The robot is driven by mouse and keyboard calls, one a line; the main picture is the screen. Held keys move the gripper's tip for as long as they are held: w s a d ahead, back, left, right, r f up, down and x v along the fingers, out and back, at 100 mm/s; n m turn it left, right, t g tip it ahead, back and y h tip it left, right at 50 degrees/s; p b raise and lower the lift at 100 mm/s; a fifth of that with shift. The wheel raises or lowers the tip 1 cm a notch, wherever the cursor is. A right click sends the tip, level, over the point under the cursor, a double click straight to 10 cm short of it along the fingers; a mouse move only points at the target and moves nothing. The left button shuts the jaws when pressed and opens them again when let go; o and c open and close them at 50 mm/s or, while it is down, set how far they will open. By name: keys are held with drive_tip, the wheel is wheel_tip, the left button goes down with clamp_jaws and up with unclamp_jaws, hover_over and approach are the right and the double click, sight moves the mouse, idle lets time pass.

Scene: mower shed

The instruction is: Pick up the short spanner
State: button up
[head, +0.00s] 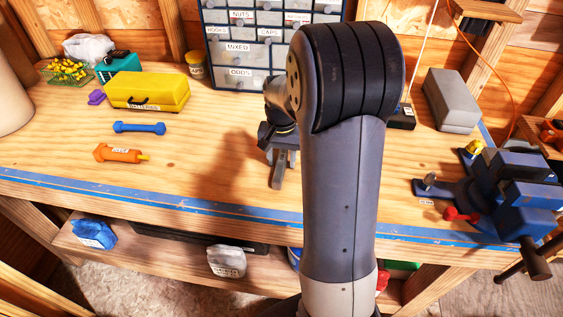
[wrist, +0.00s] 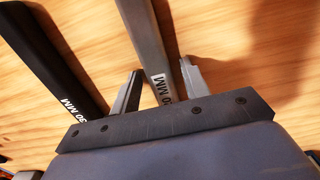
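A black spanner (wrist: 45,55), also marked "30 MM", lies to the left, outside the fingers. Both run out of the top of the picture, so I cannot tell which is shorter. In the head view my gripper (head: 279,170) is low over the bench; my arm hides the spanners.
The wooden bench (head: 215,160) is clear left of my gripper. A yellow case (head: 148,90), blue dumbbell-shaped object (head: 139,128) and orange tool (head: 120,153) lie further left. A labelled drawer cabinet (head: 240,47) stands behind. A blue vise (head: 510,190) and grey block (head: 452,100) are right.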

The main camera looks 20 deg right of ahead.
sight(282, 159)
clamp_jaws()
drive_tip(key=shift+r, duration=0.1)
wheel_tip(282, 159, up, 10)
drive_tip(key=shift+b, duration=0.3)
idle(0.3)
